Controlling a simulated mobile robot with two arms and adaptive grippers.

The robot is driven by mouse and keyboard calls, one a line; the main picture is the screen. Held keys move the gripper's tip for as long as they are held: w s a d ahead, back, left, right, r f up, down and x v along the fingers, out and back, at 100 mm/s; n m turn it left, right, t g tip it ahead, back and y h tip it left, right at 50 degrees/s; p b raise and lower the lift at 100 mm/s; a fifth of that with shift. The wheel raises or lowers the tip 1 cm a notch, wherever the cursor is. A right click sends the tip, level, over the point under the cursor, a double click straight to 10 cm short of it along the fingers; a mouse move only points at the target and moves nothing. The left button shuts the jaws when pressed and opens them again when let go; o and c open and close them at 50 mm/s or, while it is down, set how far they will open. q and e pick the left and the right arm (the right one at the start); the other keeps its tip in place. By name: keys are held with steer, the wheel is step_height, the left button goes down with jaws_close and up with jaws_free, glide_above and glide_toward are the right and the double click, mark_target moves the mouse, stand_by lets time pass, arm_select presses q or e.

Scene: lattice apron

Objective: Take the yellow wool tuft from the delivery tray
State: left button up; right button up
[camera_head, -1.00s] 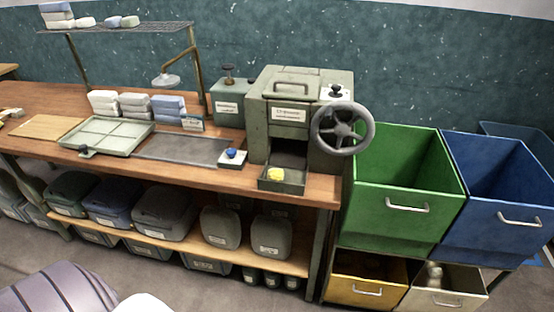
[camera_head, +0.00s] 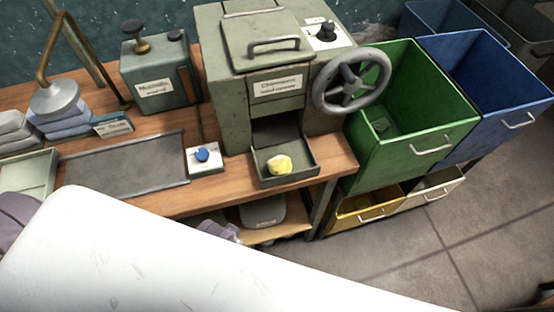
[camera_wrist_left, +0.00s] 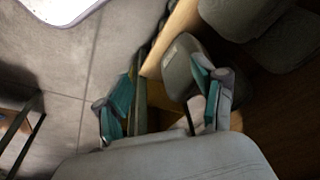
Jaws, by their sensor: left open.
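The yellow wool tuft (camera_head: 279,165) lies in the small dark delivery tray (camera_head: 306,176) at the front foot of the green-grey machine (camera_head: 237,93). In the left wrist view my left gripper (camera_wrist_left: 163,98) is open, with two teal-padded fingers apart and nothing between them. Beyond it show the lower shelf and a grey container (camera_wrist_left: 190,66), so it is below the tabletop. The tuft is not in the left wrist view. My white arm crosses the bottom of the head view and hides the bench front there. My right gripper is not in view.
A handwheel (camera_head: 351,80) sticks out at the machine's right. A small box with a blue knob (camera_head: 203,157) stands left of the tray. Green (camera_head: 411,110) and blue (camera_head: 492,70) bins stand right of the bench (camera_head: 186,200). Floor is free at the lower right.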

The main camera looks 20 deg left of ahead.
arm_select(q)
steer(key=w+d+r+m+t+h, duration=0.1)
steer(key=w+d+r, duration=0.1)
steer(key=r, duration=0.8)
steer(key=w+d+r+m, duration=0.1)
steer(key=w+r, duration=0.1)
steer(key=r, duration=0.7)
steer(key=w+d+r+m+h, duration=0.3)
steer(key=w+d+r+m, duration=0.3)
steer(key=d+r+m, duration=0.3)
steer(key=m+g+y, duration=0.3)
steer(key=m+y, duration=0.1)
steer(key=m, duration=0.8)
glide_toward(277, 158)
step_height(277, 158, down, 7)
steer(key=shift+s+d+f+p, duration=0.1)
steer(key=shift+d+f+p, duration=0.1)
steer(key=shift+p, duration=0.6)
steer(key=f, duration=0.1)
steer(key=f+p, duration=0.1)
steer(key=f, duration=0.2)
steer(key=shift+w+p, duration=0.3)
steer(key=shift+f, duration=0.6)
steer(key=c, duration=0.7)
steer(key=shift+c, duration=0.2)
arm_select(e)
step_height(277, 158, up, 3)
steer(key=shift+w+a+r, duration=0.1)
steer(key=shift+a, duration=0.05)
